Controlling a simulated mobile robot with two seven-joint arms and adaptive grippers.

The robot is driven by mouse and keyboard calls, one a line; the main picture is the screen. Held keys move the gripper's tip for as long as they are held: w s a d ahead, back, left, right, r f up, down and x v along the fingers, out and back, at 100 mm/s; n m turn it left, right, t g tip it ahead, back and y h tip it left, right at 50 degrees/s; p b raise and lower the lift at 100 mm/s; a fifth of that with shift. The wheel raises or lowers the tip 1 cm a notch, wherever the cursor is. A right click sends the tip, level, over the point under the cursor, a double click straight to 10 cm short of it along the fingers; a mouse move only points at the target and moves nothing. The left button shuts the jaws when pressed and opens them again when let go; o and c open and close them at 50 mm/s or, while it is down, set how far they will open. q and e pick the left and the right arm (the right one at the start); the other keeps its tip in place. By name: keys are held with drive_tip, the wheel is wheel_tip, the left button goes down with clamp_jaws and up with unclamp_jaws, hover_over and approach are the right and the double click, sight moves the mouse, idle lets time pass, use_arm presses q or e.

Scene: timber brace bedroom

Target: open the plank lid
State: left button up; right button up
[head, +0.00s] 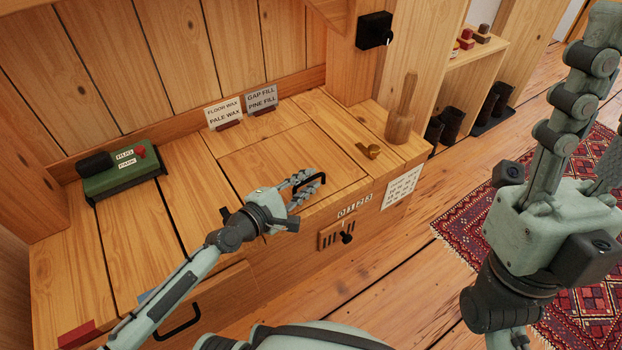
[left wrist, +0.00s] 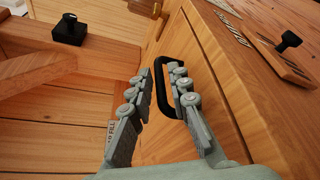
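The plank lid (head: 270,160) is a square wooden panel lying flat and closed in the top of the wooden bench. A black loop handle (head: 318,181) stands near its front right edge; it also shows in the left wrist view (left wrist: 163,82). My left gripper (head: 303,184) is at the handle, fingers pointing towards it. In the left wrist view my left gripper (left wrist: 161,72) has its fingers apart, with part of the handle between or just beyond them; contact cannot be told. My right gripper is raised at the right, one finger (head: 575,100) clearly showing, spread and empty.
A green box (head: 122,178) sits on the bench's left. Two label cards (head: 222,113) stand behind the lid. A brass piece (head: 368,149) and wooden post (head: 403,115) are to its right. A latch plate (head: 338,234) is on the front. A patterned rug (head: 470,222) lies right.

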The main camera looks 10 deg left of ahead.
use_arm(q)
drive_tip(key=shift+x, duration=0.75)
clamp_jaws()
